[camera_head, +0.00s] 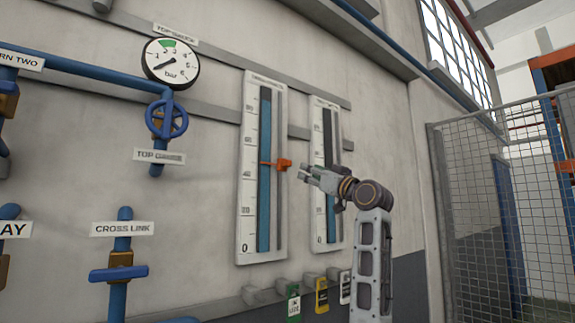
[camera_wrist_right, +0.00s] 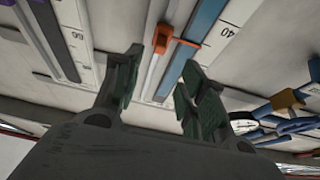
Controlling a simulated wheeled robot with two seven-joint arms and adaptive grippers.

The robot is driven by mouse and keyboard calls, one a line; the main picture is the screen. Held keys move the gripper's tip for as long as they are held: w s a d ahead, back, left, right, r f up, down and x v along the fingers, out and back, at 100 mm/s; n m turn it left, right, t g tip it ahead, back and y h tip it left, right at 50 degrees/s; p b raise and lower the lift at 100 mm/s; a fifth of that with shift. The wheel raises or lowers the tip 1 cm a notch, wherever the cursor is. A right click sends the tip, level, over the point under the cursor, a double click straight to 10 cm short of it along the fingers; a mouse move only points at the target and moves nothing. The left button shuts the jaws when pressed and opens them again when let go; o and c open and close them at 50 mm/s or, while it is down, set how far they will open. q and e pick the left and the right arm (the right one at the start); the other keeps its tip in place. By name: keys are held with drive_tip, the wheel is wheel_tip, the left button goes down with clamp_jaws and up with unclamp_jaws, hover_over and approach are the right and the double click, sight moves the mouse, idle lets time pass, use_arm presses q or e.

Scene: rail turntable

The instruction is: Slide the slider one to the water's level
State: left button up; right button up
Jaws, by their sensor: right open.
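The left tall gauge (camera_head: 246,185) on the wall has a white scale rising from 0 and a blue column (camera_head: 264,205). Its orange slider (camera_head: 284,164) sits on the rail at the gauge's right side, a little above mid-height, with a thin pointer across the column. The blue appears to reach well above the pointer; the exact water level is hard to tell. My right gripper (camera_head: 306,172) is open, just right of the slider. In the right wrist view the slider (camera_wrist_right: 163,40) lies ahead between the spread fingers, apparently untouched. My left gripper is not in view.
A second gauge (camera_head: 317,215) stands right of the first, partly behind my right gripper. Tags (camera_head: 294,304) hang below. Blue pipes, valve wheels (camera_head: 166,119) and a pressure dial (camera_head: 171,63) are at left. A mesh fence (camera_head: 480,200) stands at right.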

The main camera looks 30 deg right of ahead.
sight(290, 164)
drive_tip(key=shift+p+x, duration=1.1)
drive_tip(key=shift+x, duration=2.2)
drive_tip(key=shift+p+x, duration=0.7)
drive_tip(key=shift+x, duration=1.25)
drive_tip(key=shift+w, duration=0.4)
drive_tip(key=shift+w+r+p, duration=0.3)
drive_tip(key=shift+w+p, duration=0.1)
drive_tip(key=shift+w, duration=0.2)
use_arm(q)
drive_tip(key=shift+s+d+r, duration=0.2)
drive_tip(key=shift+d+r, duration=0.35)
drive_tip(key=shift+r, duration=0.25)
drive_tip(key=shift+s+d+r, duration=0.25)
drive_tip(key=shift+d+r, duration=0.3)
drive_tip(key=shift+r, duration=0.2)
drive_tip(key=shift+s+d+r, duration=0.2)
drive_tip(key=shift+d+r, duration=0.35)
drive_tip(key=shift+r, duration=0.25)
use_arm(e)
drive_tip(key=shift+w+a+r, duration=0.15)
drive_tip(key=shift+w+r, duration=0.05)
drive_tip(key=shift+w, duration=0.4)
clamp_jaws()
